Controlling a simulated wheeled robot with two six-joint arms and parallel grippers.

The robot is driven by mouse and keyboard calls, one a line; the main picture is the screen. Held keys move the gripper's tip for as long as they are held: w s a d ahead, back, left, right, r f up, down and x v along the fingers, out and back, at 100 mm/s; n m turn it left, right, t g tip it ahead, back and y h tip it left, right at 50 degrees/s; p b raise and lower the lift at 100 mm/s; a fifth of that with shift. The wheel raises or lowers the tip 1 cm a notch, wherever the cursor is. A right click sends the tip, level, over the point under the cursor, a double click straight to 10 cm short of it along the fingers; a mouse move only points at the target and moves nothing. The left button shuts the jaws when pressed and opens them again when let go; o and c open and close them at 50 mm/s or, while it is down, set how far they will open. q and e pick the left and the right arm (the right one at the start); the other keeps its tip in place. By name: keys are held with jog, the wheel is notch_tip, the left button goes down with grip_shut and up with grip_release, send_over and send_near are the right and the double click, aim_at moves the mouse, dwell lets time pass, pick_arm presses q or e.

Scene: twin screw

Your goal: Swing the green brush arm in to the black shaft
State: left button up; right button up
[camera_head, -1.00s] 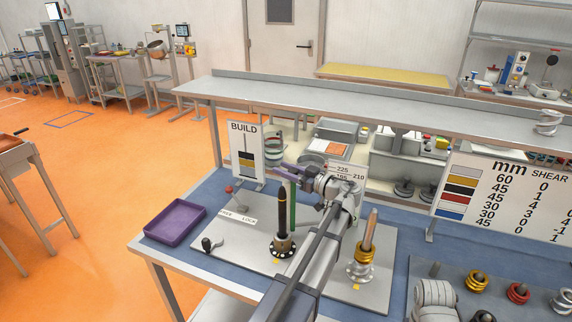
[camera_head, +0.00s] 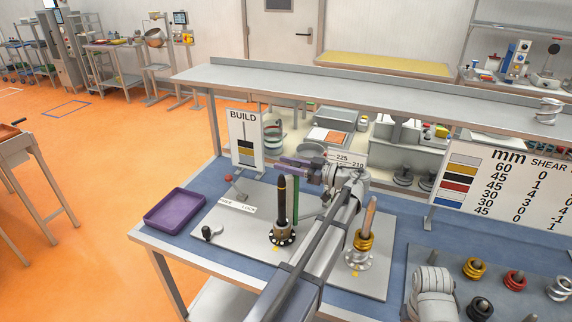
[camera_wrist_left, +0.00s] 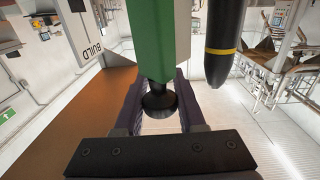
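The green brush arm (camera_head: 296,200) stands upright just right of the black shaft (camera_head: 282,200), with a narrow gap between them in the head view. The shaft stands in a holed round base on a grey plate and carries a yellow band near its tip. In the left wrist view, the green arm (camera_wrist_left: 158,38) fills the middle and the shaft (camera_wrist_left: 223,45) is apart from it to the right. My left gripper (camera_head: 293,163) is at the arm's upper end. Its purple fingers (camera_wrist_left: 160,92) straddle a black knob (camera_wrist_left: 160,103); whether they press on it is unclear. My right gripper is out of view.
A second post (camera_head: 368,220) with gold rings stands right of my left arm. A purple tray (camera_head: 175,209) lies at the left. The BUILD sign (camera_head: 243,135) stands behind the plate. A parts board (camera_head: 520,298) with several rings is at the right.

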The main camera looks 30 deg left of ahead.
pick_arm(q)
jog(key=o, duration=0.4)
jog(key=shift+r, duration=0.1)
notch_tip(320, 180, up, 10)
jog(key=p, duration=1)
